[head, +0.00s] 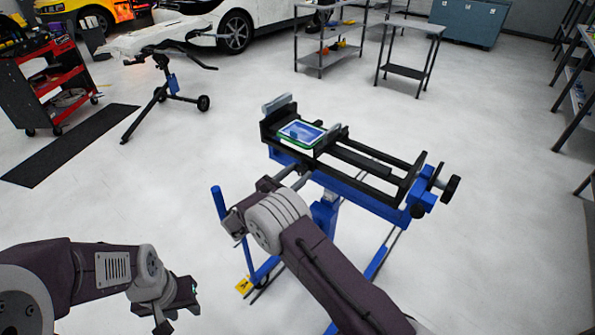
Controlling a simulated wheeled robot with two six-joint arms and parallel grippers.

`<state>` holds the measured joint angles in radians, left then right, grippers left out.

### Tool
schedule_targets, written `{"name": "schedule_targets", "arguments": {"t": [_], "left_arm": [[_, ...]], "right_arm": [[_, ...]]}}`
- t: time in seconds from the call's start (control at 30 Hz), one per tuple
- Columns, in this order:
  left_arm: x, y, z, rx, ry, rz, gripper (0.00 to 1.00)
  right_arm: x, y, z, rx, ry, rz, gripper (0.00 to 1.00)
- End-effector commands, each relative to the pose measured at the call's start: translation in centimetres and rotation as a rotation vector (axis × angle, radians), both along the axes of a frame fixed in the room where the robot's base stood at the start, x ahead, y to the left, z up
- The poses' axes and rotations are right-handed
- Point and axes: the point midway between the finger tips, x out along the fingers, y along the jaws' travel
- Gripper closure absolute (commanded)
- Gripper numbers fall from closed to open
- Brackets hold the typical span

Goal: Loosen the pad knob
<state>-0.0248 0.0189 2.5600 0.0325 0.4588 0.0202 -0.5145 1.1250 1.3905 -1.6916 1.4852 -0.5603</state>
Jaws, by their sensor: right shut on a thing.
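A blue and black work stand (380,190) stands in the middle of the head view. A flat pad with a green rim and blue screen (300,134) lies on its left end. My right gripper (299,179) is at the near side of the stand, below and just left of the pad. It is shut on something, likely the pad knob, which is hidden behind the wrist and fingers. A black knob (452,188) sticks out at the stand's right end, apart from both grippers. My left gripper (192,290) is at the lower left, away from the stand; its fingers are too small to read.
A blue post (219,203) and a yellow tag (244,286) belong to the stand's lower frame, near my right arm. A tripod stand (164,90), a red tool cart (50,85) and a black mat (68,145) lie further left.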

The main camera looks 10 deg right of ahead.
Motion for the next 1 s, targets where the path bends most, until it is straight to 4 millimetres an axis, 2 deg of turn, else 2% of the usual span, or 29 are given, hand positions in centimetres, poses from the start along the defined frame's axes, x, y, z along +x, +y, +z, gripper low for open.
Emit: {"name": "schedule_targets", "arguments": {"t": [0.6,0.63,0.7,1.0], "left_arm": [[0.00,0.00,0.31,0.000,0.000,0.000,0.64],[0.00,0.00,0.31,0.000,0.000,0.000,0.64],[0.00,0.00,0.31,0.000,0.000,0.000,0.64],[0.00,0.00,0.33,0.000,0.000,0.000,0.64]], "right_arm": [[-0.02,0.04,-0.15,-0.025,0.036,0.001,0.97],[-0.02,0.05,-0.16,-0.025,0.036,0.001,0.54],[-0.02,0.04,-0.14,-0.025,0.035,0.000,0.35],[-0.04,0.09,-0.05,-0.024,0.033,0.001,0.35]]}}
